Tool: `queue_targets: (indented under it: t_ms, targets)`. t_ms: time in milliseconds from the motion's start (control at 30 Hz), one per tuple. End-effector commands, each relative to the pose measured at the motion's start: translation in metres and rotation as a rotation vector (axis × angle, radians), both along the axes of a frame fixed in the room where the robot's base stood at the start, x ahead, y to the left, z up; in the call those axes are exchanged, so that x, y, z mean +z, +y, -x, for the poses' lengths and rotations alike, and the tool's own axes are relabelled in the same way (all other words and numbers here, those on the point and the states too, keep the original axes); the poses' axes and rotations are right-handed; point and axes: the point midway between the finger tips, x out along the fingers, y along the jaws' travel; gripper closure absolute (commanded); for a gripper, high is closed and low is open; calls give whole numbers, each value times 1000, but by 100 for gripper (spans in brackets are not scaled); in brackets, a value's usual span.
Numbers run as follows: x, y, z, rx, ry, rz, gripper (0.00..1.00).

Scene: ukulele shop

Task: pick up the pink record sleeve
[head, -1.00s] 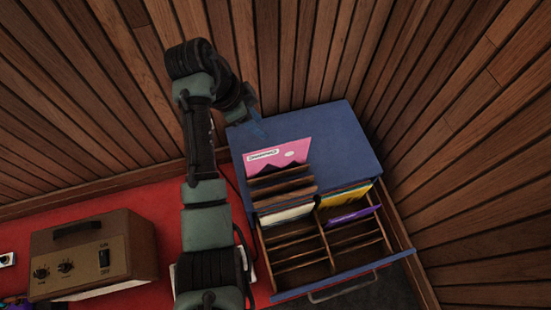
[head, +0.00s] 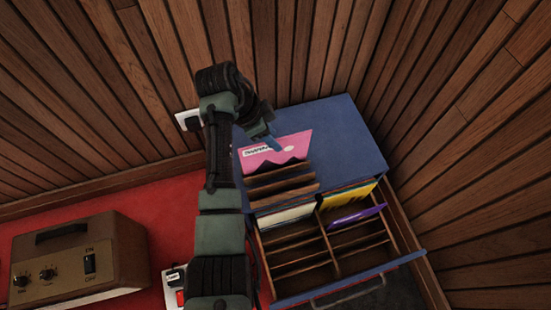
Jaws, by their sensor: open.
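White sleeves (head: 286,216), yellow sleeves (head: 348,196) and a purple sleeve (head: 357,216) stand in the drawer. Wood-panelled walls close in behind and right. A brown amplifier (head: 80,260) is at the lower left.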

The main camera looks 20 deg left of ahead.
Motion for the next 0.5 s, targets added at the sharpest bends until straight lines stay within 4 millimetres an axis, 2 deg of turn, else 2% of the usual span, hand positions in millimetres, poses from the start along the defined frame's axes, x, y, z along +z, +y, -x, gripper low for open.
queue_targets:
  t_ms: [33,133,500]
  targets:
    - [-14,-3,-2,-2,0,0,59]
    - [-22,-6,-4,0,1,1,59]
    - [-21,-7,-5,1,0,0,59]
